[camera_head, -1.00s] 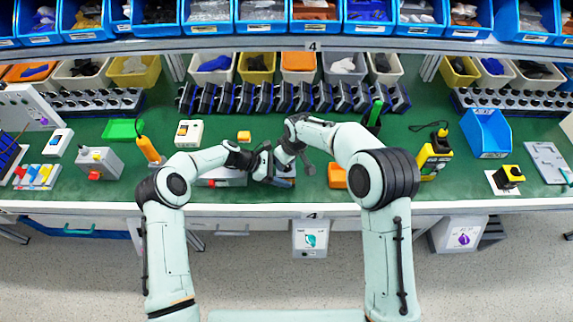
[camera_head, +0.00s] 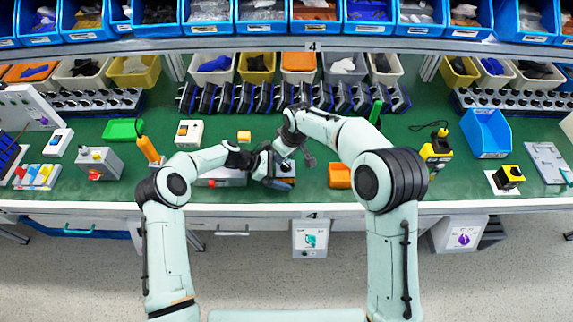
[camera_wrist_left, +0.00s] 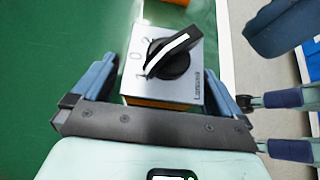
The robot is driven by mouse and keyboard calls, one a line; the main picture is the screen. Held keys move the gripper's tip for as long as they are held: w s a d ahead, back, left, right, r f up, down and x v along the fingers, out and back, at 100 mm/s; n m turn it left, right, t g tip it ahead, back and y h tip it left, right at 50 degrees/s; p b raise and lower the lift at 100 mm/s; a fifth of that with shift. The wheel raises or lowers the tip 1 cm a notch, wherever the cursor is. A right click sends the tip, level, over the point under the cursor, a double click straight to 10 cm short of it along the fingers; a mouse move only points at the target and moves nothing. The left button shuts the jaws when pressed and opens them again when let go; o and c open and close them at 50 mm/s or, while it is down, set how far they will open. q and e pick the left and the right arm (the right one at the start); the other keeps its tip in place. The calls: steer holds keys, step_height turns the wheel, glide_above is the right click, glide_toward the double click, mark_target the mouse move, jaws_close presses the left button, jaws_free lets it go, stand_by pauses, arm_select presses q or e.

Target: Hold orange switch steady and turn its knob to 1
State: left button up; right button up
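The orange switch has a grey face, an orange body and a black knob with a white stripe; it shows in the left wrist view (camera_wrist_left: 187,88). The knob (camera_wrist_left: 168,55) is turned slantwise, its lower-left end near the mark 1. My left gripper (camera_head: 268,168) has its fingers on both sides of the switch body and looks shut on it; the fingers also show in the left wrist view (camera_wrist_left: 160,85). In the head view my grippers largely hide the switch. My right gripper (camera_head: 298,152) is just above and right of it, off the knob, fingers apart and empty.
An orange block (camera_head: 340,176) lies right of the grippers, partly beside my right arm. A grey box with a red button (camera_head: 220,178) sits left, partly behind my left arm. A row of black-and-blue devices (camera_head: 230,98) stands behind. Green table (camera_head: 225,148) shows between them.

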arm_select(q)
steer(key=shift+a, duration=0.1)
steer(key=v, duration=1.1)
steer(key=shift+a+r, duration=0.3)
